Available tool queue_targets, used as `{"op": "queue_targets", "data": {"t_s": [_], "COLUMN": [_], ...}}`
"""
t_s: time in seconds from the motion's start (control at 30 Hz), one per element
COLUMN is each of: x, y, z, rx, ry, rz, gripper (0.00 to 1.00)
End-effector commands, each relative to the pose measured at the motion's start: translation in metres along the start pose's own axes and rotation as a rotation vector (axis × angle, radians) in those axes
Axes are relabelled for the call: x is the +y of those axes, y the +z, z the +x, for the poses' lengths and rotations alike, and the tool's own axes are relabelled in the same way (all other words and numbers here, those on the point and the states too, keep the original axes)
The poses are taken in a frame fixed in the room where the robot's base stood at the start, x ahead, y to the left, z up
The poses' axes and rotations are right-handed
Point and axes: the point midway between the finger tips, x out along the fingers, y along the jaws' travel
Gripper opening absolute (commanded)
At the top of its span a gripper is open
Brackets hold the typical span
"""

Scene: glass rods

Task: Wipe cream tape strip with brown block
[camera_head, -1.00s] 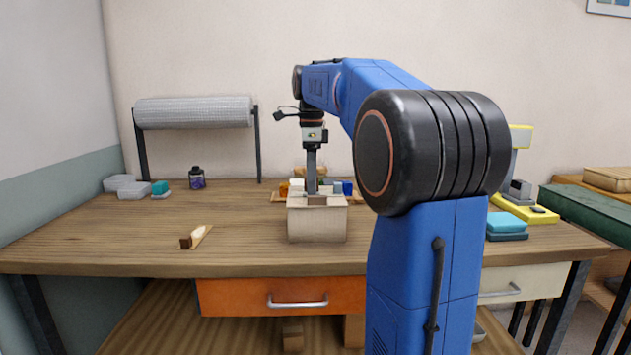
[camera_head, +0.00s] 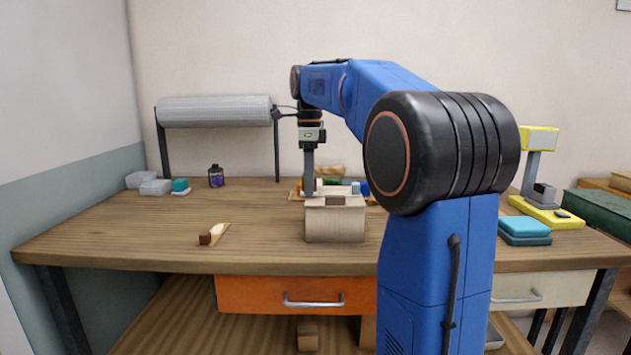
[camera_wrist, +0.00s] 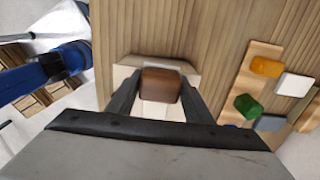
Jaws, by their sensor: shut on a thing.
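My gripper (camera_head: 309,191) points down at the left end of the top of a tan cardboard box (camera_head: 335,226) on the desk. In the wrist view the brown block (camera_wrist: 160,84) sits between my two fingers, which are shut on it. The pale box top (camera_wrist: 125,73) shows beneath and around the block. Whether the block touches the box top I cannot tell. A darker tan patch shows on the box top right of my gripper. I cannot make out the cream tape strip's edges; my fingers and the block cover part of the top.
A tray (camera_wrist: 263,60) with small coloured blocks lies behind the box. A small brown-and-cream brush-like item (camera_head: 213,234) lies front left. A dark jar (camera_head: 216,176) and a wire roll (camera_head: 215,111) stand at back left. Teal pads (camera_head: 525,227) lie right. The left desk area is mostly clear.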

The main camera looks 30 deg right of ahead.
Motion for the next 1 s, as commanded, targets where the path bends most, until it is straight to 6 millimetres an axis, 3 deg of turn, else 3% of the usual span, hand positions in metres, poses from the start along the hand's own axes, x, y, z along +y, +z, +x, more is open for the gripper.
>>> {"op": "queue_targets", "data": {"t_s": [0.33,1.0], "x": [0.000,0.000], "y": [0.000,0.000], "z": [-0.004,-0.056], "rx": [0.000,-0.001], "ry": [-0.001,-0.003], "rz": [0.001,0.001], "gripper": [0.29,0.29]}}
